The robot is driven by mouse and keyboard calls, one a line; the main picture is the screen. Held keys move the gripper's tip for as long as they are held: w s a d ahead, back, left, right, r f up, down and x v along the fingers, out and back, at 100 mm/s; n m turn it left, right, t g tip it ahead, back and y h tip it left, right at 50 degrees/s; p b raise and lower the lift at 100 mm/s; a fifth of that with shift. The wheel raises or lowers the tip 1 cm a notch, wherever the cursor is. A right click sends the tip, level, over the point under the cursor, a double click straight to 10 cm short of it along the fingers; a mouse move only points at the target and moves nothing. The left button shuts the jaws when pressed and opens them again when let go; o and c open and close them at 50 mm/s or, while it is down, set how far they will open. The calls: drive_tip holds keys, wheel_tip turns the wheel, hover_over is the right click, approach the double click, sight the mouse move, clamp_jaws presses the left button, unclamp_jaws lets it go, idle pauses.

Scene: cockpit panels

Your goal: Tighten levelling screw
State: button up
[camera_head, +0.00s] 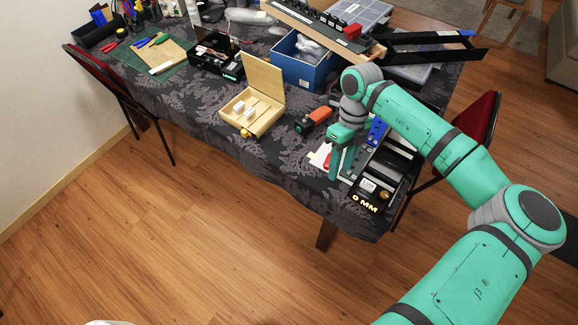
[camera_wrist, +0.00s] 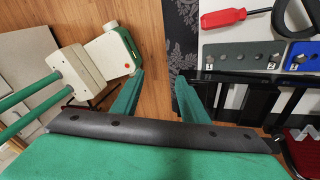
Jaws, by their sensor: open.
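My gripper (camera_head: 338,172) is above the table's front right part in the head view. In the wrist view its two green fingers (camera_wrist: 158,80) are spread apart with nothing between them, over the floor and the cloth's edge. Close by is a black device (camera_head: 370,187) with a lit "0 MM" readout. A grey plate (camera_wrist: 240,56) with small holes and number tags lies right of the fingers in the wrist view, beside a blue plate (camera_wrist: 302,57). A red-handled tool (camera_wrist: 222,18) lies above them. I cannot make out which part is the levelling screw.
An open wooden box (camera_head: 262,112) and an orange-black tool (camera_head: 313,120) lie left of my gripper. A blue bin (camera_head: 302,72) stands behind. A red chair (camera_head: 475,125) stands at right.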

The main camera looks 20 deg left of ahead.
drive_tip(key=s+a+n+g+y, duration=0.1)
drive_tip(key=s+a+y, duration=0.3)
drive_tip(key=a, duration=0.9)
drive_tip(key=shift+s+a+f, duration=0.3)
drive_tip(key=shift+s+a, duration=0.1)
drive_tip(key=m+t+h, duration=0.4)
approach(385, 194)
wheel_tip(385, 194, down, 8)
drive_tip(key=shift+s+d, duration=0.15)
clamp_jaws()
